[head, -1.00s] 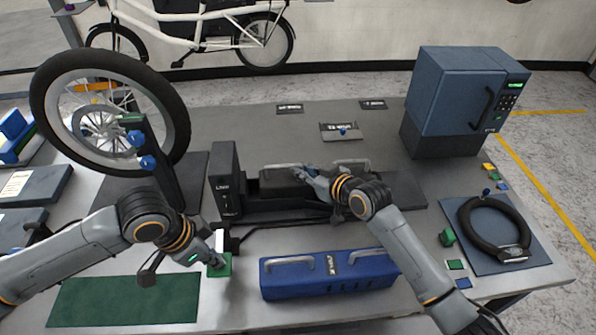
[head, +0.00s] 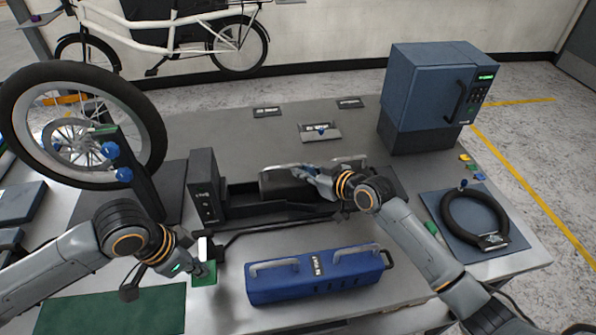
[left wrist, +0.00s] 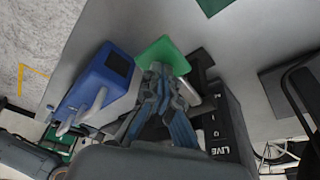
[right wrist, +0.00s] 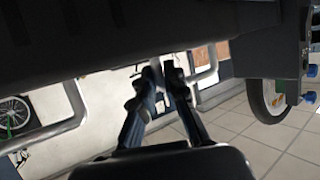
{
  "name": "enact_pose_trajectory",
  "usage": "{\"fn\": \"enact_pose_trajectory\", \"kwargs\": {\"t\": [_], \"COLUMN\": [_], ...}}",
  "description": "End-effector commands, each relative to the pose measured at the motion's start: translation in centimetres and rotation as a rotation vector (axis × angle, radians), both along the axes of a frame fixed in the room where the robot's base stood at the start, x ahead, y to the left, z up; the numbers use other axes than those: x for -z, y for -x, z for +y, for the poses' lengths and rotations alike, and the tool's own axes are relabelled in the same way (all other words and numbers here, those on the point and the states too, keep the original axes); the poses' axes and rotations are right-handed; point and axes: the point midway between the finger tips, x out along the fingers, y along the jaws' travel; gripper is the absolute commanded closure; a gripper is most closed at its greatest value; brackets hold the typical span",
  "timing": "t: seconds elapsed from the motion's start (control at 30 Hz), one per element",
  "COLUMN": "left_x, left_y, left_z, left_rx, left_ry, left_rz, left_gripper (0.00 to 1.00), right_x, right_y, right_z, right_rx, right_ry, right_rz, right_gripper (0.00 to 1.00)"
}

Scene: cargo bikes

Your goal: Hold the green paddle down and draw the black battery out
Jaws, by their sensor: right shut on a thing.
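The black battery (head: 285,186) lies in the dark dock (head: 240,197) at the table's middle, with a gap between its left end and the dock's upright block (head: 204,188). My right gripper (head: 312,174) is shut on the battery's top, between its two silver handles. In the right wrist view the fingers (right wrist: 157,78) close on a part there, and the battery's dark body (right wrist: 120,40) fills the top. The green paddle (head: 204,276) is at the dock's front left. My left gripper (head: 203,266) is over it with its fingertips together; the paddle also shows in the left wrist view (left wrist: 160,54).
A blue battery (head: 320,277) lies in front of the dock, between my arms. A wheel on a stand (head: 75,125) stands at the left. A blue cabinet (head: 432,95) and a black ring lock (head: 475,222) are at the right. The table behind the dock is mostly clear.

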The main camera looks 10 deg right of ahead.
Motion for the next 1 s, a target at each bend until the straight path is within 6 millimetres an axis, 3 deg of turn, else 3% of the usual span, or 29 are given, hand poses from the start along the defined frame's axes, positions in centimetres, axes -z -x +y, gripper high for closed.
{"fn": "enact_pose_trajectory", "kwargs": {"t": [0.03, 1.0], "left_x": [0.0, 0.0], "left_y": [0.0, 0.0], "left_z": [0.0, 0.0], "left_rx": [0.0, 0.0], "left_ry": [0.0, 0.0], "left_rz": [0.0, 0.0], "left_gripper": [1.0, 1.0], "right_x": [-0.7, -0.7], "right_y": [-0.2, -0.3], "right_z": [-0.4, -5.2], "right_rx": [0.004, 0.005], "right_ry": [-0.007, -0.008], "right_rz": [-0.012, -0.013], "right_gripper": [1.0, 1.0]}}
